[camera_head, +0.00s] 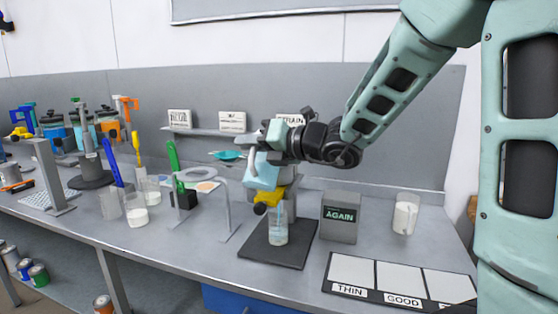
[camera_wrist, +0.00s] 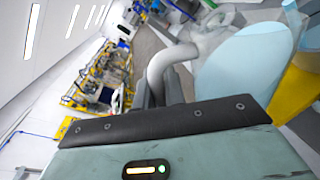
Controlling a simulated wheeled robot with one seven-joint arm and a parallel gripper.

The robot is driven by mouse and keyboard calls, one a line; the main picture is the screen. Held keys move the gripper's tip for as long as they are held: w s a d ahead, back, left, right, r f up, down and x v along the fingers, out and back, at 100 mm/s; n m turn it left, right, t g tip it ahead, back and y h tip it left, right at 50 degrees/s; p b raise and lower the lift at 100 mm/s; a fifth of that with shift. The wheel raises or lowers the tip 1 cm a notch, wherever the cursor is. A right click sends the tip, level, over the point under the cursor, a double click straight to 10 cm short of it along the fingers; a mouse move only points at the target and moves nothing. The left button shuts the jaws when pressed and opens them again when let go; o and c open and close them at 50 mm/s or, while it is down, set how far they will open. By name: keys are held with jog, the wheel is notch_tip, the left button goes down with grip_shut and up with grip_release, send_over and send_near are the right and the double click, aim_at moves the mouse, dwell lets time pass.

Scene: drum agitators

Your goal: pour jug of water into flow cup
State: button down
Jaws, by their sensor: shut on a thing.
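My gripper (camera_head: 256,150) is shut on the handle of a light blue jug (camera_head: 262,174). The jug is tilted, directly above and against the outline of a yellow flow cup (camera_head: 268,197). The jug (camera_wrist: 243,65) fills the right of the wrist view, with its pale curved handle (camera_wrist: 160,68) at the middle and a yellow part at the right edge. A clear beaker (camera_head: 278,228) with some clear liquid stands under the flow cup on a dark mat (camera_head: 262,256). The jug's mouth and the cup's inside are hidden, and I cannot tell whether water is flowing.
A grey box marked AGAIN (camera_head: 339,224) and a beaker of white liquid (camera_head: 405,213) stand to the right. A card marked THIN and GOOD (camera_head: 372,292) lies at the front right. Metal hoops, beakers and a green-handled tool (camera_head: 174,160) crowd the left.

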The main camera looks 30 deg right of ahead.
jog(key=shift+w+d+r+m+p, duration=0.2)
jog(key=shift+m+p, duration=0.3)
jog(key=shift+p, duration=0.6)
dwell(0.6)
jog(key=shift+f+b, duration=0.4)
jog(key=shift+b, duration=0.45)
jog(key=n+b, duration=0.1)
jog(key=b, duration=0.1)
jog(key=a+b, duration=0.1)
jog(key=shift+s+f+n+b, duration=0.35)
jog(key=shift+s+n, duration=0.05)
jog(key=s+a+f+n+t+b, duration=0.1)
jog(key=s+a+f+n+b, duration=0.2)
jog(key=b, duration=1.6)
jog(key=a+f+n, duration=0.1)
jog(key=n, duration=0.2)
jog(key=shift+s+a+f+n+b, duration=0.25)
jog(key=shift+a+n+b, duration=0.05)
jog(key=shift+a+b, duration=0.05)
jog(key=shift+s, duration=0.1)
